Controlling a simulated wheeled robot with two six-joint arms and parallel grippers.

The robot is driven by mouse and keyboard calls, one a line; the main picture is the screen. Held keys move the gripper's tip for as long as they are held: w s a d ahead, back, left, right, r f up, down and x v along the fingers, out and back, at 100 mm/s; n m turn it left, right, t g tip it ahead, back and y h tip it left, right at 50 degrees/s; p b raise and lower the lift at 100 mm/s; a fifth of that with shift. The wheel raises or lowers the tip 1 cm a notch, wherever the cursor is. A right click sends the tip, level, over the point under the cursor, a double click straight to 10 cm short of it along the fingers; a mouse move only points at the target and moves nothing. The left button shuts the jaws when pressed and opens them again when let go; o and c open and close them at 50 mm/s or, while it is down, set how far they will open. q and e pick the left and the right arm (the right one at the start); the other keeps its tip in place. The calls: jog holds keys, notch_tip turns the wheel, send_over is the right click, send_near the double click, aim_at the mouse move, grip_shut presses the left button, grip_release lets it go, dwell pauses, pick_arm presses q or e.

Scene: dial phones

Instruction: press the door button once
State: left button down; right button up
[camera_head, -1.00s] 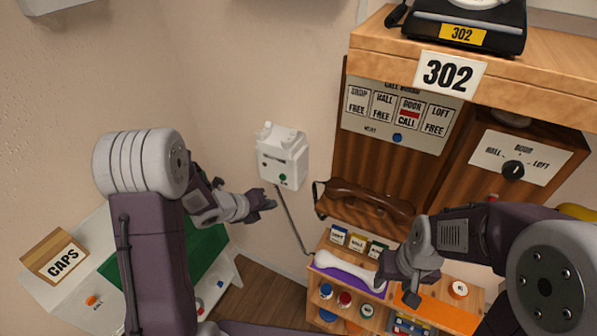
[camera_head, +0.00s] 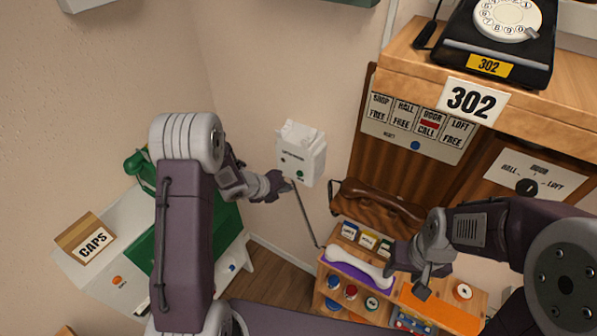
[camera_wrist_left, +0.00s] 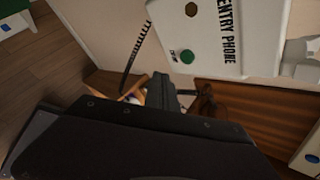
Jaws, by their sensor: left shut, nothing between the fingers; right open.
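The white entry phone (camera_head: 301,152) hangs on the wall in the head view and carries a green button (camera_head: 300,174) low on its front. In the left wrist view the entry phone (camera_wrist_left: 215,30) is close, its green button (camera_wrist_left: 187,57) beside a small label too small to read surely. My left gripper (camera_head: 287,186) is shut and empty, just below and left of the button; its fingertip (camera_wrist_left: 165,92) looks apart from the button in the wrist view. My right gripper (camera_head: 408,279) is open beside a white handset (camera_head: 359,268) on the shelf.
A call board (camera_head: 417,127) shows DOOR CALL in red. A dark brown handset (camera_head: 383,202) sits on the wooden cabinet right of the entry phone. A coiled cord (camera_wrist_left: 137,48) hangs below the phone. A black dial phone (camera_head: 498,45) stands on top.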

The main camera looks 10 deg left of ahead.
aim_at(300, 174)
pick_arm(q)
jog(key=w, duration=0.1)
jog(key=w+d, duration=0.1)
jog(key=w, duration=0.1)
jog(key=shift+d+p, duration=0.25)
jog(key=shift+p, duration=0.1)
jog(key=shift+w, duration=0.1)
dwell(1.7)
jog(key=shift+w+d, duration=0.15)
jog(key=shift+w, duration=0.15)
